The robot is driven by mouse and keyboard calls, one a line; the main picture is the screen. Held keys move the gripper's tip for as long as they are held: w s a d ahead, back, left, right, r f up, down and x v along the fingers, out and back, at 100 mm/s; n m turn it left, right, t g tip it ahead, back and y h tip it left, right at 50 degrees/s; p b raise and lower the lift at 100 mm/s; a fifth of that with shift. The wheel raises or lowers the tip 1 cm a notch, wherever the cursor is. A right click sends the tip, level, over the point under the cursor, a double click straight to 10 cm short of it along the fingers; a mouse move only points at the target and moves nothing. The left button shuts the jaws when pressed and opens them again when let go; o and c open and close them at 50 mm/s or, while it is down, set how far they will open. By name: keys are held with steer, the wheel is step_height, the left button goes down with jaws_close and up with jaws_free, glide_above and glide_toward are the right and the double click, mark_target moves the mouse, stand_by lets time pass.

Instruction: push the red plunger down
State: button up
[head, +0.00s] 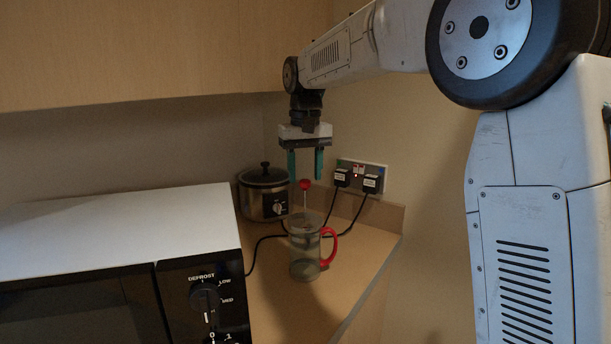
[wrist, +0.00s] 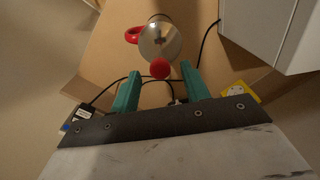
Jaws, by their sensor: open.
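The red plunger knob (head: 305,184) stands raised on a thin rod above a glass French press (head: 304,247) with a red handle (head: 329,247). The press is upright on the wooden counter. My gripper (head: 306,178) points down with its two teal fingers apart, and its fingertips are close to the knob's height in the head view. In the wrist view the red knob (wrist: 160,69) shows just beyond the fingertips (wrist: 161,72), between their lines. The press (wrist: 160,42) lies beyond it there. Nothing is held. Whether a finger touches the knob I cannot tell.
A microwave (head: 120,270) fills the front left. A slow cooker (head: 263,192) stands behind the press. A wall socket with two black plugs (head: 358,179) and hanging cables is at the back right. The counter (head: 360,262) is bare right of the press, up to its edge.

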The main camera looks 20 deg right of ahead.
mark_target(305, 219)
steer(key=shift+f, duration=0.7)
jaws_close()
step_height(305, 219, down, 7)
steer(key=shift+f, duration=0.1)
jaws_free()
steer(key=shift+f, duration=0.1)
steer(key=shift+r, duration=0.2)
